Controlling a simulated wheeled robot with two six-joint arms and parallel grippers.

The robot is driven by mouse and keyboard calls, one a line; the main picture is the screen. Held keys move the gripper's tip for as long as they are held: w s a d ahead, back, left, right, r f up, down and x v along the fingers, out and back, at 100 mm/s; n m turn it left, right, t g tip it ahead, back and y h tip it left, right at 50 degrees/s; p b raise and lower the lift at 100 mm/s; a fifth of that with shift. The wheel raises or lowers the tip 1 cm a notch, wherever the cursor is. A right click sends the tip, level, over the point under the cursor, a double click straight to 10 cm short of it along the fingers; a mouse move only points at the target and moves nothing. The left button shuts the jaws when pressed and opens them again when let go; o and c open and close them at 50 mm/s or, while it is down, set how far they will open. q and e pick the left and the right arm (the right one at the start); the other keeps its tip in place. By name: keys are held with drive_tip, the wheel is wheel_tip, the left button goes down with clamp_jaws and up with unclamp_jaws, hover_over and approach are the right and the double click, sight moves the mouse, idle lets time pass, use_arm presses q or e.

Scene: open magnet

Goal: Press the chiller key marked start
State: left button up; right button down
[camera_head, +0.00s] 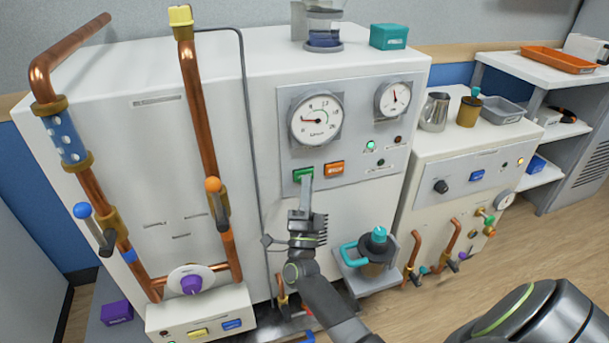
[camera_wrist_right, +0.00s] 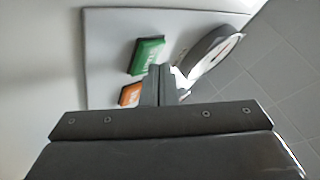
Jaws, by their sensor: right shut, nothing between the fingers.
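The chiller's grey panel (camera_head: 352,150) carries a green key (camera_head: 303,174) and an orange key (camera_head: 334,168) side by side below the large dial. Their lettering is too small to read surely. My right gripper (camera_head: 306,182) is shut and empty, its fingertips just below and in front of the green key. In the right wrist view the green key (camera_wrist_right: 148,56) lies just beyond the fingertips (camera_wrist_right: 160,72), and the orange key (camera_wrist_right: 130,95) is partly hidden beside the fingers. I cannot tell whether the tips touch the green key. My left gripper is not in view.
A large dial (camera_head: 316,119) and a small dial (camera_head: 394,97) sit above the keys, with a lit green lamp (camera_head: 370,146). A teal-handled jug (camera_head: 374,256) stands low on the right. Copper pipes (camera_head: 194,110) rise on the left.

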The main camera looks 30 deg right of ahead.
drive_tip(key=shift+s+a, duration=0.15)
drive_tip(key=shift+s, duration=0.35)
drive_tip(key=s+p, duration=0.1)
drive_tip(key=s, duration=0.1)
drive_tip(key=s+a+p, duration=0.1)
drive_tip(key=s, duration=0.1)
drive_tip(key=shift+s+a, duration=0.1)
drive_tip(key=shift+s, duration=0.3)
idle(0.7)
